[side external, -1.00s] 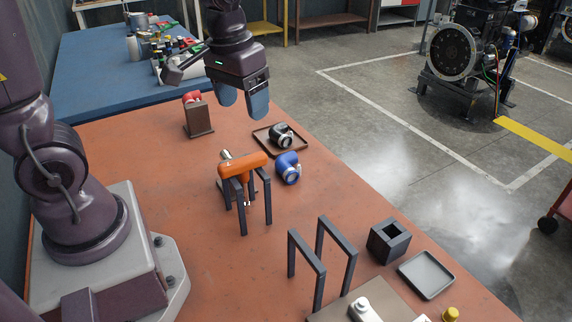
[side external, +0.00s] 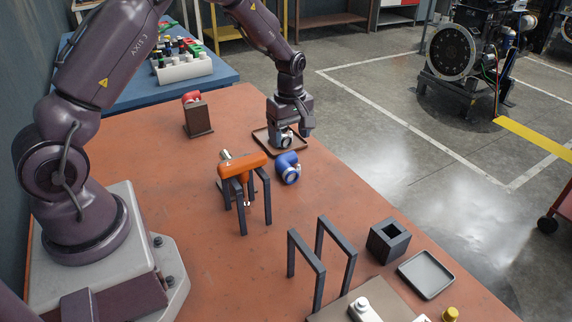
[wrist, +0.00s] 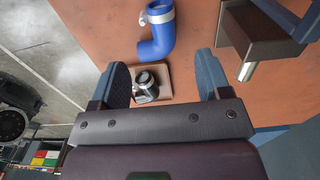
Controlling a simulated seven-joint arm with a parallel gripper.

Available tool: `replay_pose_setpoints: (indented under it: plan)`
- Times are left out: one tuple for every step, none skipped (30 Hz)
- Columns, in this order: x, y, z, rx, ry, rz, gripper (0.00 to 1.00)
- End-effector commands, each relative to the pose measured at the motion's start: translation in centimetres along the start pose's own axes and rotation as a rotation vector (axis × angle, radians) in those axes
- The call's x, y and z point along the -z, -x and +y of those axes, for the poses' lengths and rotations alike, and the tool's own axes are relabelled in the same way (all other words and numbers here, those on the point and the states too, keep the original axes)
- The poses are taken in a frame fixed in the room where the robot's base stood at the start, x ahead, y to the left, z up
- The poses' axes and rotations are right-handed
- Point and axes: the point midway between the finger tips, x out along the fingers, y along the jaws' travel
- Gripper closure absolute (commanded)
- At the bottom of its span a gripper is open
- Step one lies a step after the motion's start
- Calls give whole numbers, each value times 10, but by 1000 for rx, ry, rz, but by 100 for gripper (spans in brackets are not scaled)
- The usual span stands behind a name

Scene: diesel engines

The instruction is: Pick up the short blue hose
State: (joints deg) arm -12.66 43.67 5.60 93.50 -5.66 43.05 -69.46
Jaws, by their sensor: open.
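The short blue hose (side external: 288,168) is a bent elbow with a silver clamp. It lies on the orange table just in front of the brown tray (side external: 266,147). In the wrist view the blue hose (wrist: 156,42) is at the top centre, beyond my fingertips. My gripper (side external: 291,132) is low over the tray, pointing down, with its fingers apart. In the wrist view a black hose with a silver clamp (wrist: 146,86) shows on the tray between the fingers of my gripper (wrist: 160,78). In the side view my gripper partly hides that black hose. Whether they touch is unclear.
A brown stand (side external: 198,120) holds a red part. Dark posts (side external: 322,265) and a black box (side external: 388,240) are nearer the camera.

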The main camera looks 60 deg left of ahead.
Motion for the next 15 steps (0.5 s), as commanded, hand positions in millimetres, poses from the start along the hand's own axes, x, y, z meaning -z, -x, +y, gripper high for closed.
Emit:
replay_pose_setpoints:
  plan:
    - [0, -11, -2, 6, 1, -2, 29]
    - [0, -18, -2, 6, 0, -2, 29]
    - [0, -25, -2, 6, 0, -2, 29]
    - [0, -31, -2, 6, -1, -2, 29]
    - [0, -36, -2, 5, -1, -2, 29]
    - [0, -43, -2, 6, -2, -2, 29]
    - [0, -47, -1, 4, -3, -1, 29]
    - [0, -51, -1, 4, -3, -1, 29]
    - [0, -55, -1, 4, -3, -1, 29]
    - [0, -57, -1, 3, -4, -1, 29]
    - [0, -59, -1, 2, -4, 0, 29]
    - [0, -61, -1, 1, -4, 0, 29]
    - [0, -62, -1, 1, -4, 0, 29]
    - [0, -65, -1, 2, -3, 0, 29]
    - [1, -68, -2, 3, -3, -1, 29]
